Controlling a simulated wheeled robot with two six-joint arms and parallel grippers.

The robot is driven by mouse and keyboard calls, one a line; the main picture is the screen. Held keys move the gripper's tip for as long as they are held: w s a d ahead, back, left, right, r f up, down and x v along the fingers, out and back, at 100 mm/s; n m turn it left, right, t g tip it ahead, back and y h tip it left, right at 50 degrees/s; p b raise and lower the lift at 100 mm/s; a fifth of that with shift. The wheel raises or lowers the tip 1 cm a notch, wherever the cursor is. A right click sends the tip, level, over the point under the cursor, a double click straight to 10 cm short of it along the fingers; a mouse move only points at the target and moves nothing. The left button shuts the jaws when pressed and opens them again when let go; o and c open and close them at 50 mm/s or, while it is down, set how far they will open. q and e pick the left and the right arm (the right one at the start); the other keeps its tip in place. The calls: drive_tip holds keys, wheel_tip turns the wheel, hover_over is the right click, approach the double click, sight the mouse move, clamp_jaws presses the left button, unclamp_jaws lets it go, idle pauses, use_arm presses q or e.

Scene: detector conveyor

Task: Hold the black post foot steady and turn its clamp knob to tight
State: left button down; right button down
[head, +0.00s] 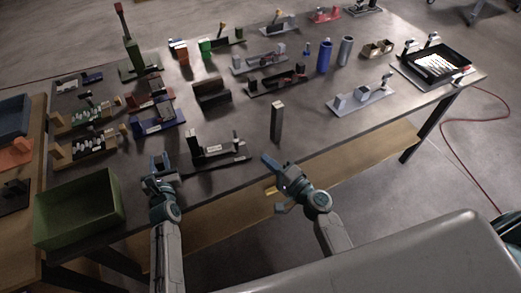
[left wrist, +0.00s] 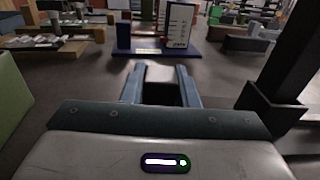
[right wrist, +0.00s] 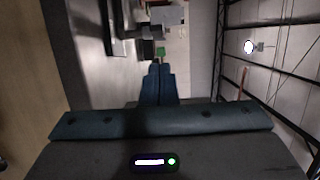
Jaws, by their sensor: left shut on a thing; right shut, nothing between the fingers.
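My left gripper (head: 159,163) is at the table's front edge. In the left wrist view its two blue fingers (left wrist: 160,88) are shut on a small dark block with a grey top, which I take to be the black post foot (left wrist: 161,76). Most of it is hidden between the fingers, and I cannot make out its clamp knob. My right gripper (head: 267,160) is at the front edge, well right of the left one. In the right wrist view its fingers (right wrist: 158,70) are shut together with nothing between them, apart from the foot.
A black stand (head: 213,152) with uprights is just right of my left gripper; its dark post (left wrist: 287,60) stands close by. A tall grey post (head: 277,122) stands beyond my right gripper. A green bin (head: 80,212) is at left. Several fixtures fill the table (head: 310,135).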

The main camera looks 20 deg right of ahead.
sight(236, 143)
drive_tip(key=w+d+n+y, duration=0.1)
drive_tip(key=d, duration=0.1)
drive_tip(key=w+d+n+g+y, duration=0.1)
drive_tip(key=d, duration=0.1)
drive_tip(key=w+d+g+y, duration=0.1)
drive_tip(key=w+d, duration=0.1)
drive_tip(key=shift+d+f+n+y, duration=0.15)
drive_tip(key=shift+f+n+y, duration=0.15)
drive_tip(key=shift+n, duration=0.1)
drive_tip(key=shift+w+d+g, duration=0.1)
drive_tip(key=shift+w+g, duration=0.2)
drive_tip(key=x, duration=0.9)
drive_tip(key=shift+r, duration=0.2)
drive_tip(key=a, duration=0.3)
drive_tip(key=shift+w+a, duration=0.2)
drive_tip(key=shift+a, duration=0.6)
